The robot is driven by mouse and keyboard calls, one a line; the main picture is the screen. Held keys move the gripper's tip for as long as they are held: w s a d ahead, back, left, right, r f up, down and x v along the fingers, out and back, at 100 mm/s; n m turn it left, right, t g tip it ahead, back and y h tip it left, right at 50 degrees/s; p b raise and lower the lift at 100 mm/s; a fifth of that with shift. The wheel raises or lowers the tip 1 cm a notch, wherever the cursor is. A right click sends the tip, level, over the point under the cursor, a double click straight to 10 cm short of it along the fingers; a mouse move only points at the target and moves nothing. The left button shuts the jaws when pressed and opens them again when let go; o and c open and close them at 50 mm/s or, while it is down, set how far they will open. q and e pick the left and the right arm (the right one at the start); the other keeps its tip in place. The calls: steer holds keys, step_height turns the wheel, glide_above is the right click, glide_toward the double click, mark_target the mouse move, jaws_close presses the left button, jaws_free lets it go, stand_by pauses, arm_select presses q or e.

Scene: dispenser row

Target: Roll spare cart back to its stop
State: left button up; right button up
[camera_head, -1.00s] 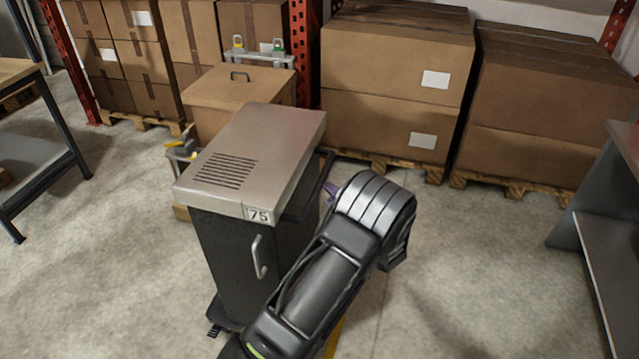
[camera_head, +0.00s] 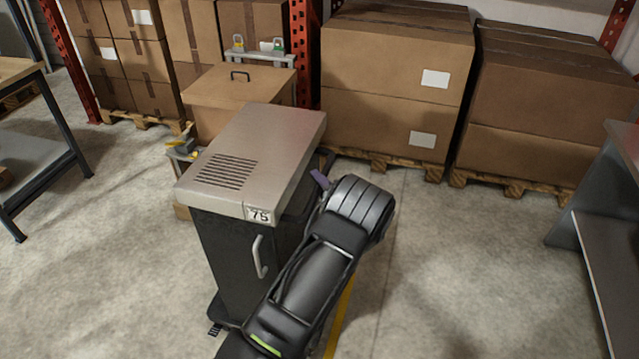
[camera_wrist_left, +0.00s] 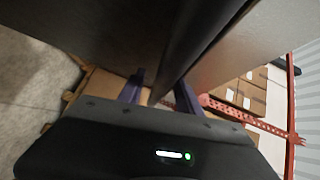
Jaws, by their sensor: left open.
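The cart (camera_head: 258,135) has a steel top with a vented patch, a dark body and a "75" plate, and stands upright on the floor left of my arm. A dark bar (camera_wrist_left: 205,40) shows in the left wrist view, probably the cart's push bar. My left gripper (camera_head: 320,180) is at the cart's right side, mostly hidden behind my wrist, with a purple finger showing. In the wrist view its two purple fingers (camera_wrist_left: 160,93) are apart, with the bar running down between them; I cannot tell if they touch it. I cannot make out a stop. My right gripper is not in view.
A brown lidded box (camera_head: 225,88) stands just behind the cart. Stacked cartons (camera_head: 395,85) on pallets line the back. A bench (camera_head: 45,150) stands left and a grey shelf unit (camera_head: 610,220) right. A yellow floor line (camera_head: 338,320) runs beside my arm. Floor to the right is clear.

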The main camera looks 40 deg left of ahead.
arm_select(q)
jaws_close()
stand_by(0.4)
stand_by(1.0)
